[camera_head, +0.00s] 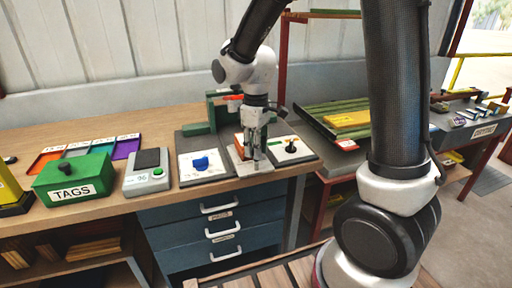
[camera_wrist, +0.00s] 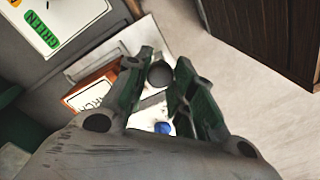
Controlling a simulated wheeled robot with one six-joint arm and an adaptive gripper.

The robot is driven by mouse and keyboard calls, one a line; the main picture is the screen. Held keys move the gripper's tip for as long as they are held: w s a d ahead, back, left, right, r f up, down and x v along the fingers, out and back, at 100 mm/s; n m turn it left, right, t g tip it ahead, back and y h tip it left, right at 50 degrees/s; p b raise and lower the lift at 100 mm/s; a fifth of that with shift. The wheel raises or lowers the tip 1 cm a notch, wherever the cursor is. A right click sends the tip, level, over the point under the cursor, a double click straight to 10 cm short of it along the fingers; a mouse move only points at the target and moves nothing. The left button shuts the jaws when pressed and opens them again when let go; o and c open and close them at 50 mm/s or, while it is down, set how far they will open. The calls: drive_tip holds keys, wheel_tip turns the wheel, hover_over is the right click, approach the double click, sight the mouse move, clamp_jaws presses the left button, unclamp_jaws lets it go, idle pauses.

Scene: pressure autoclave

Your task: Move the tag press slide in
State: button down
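The tag press has a green frame (camera_head: 222,108) with a red part, at the back of the bench. Its slide (camera_head: 241,166) is a pale plate sticking out toward the bench's front edge, and it also shows in the wrist view (camera_wrist: 150,35). An orange block (camera_wrist: 90,88) with a printed card sits on the slide. A round dark grey knob (camera_wrist: 160,74) stands near the slide's outer end. My gripper (camera_head: 257,155) reaches down over that end. In the wrist view its fingers (camera_wrist: 164,68) are drawn in on both sides of the knob, apparently touching it.
Panels with a blue knob (camera_head: 201,163) and a black lever (camera_head: 291,147) flank the slide. A grey device (camera_head: 147,172), a green TAGS box (camera_head: 73,181) and coloured trays (camera_head: 80,151) stand left. Blue drawers (camera_head: 219,228) lie below. A green rack (camera_head: 335,117) stands right.

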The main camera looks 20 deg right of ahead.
drive_tip(key=w, duration=1.2)
drive_tip(key=shift+w, duration=0.15)
drive_tip(key=shift+w+r, duration=0.1)
drive_tip(key=c, duration=1.2)
unclamp_jaws()
drive_tip(key=shift+w, duration=0.1)
wheel_tip(320, 180, up, 12)
drive_tip(key=shift+f, duration=0.1)
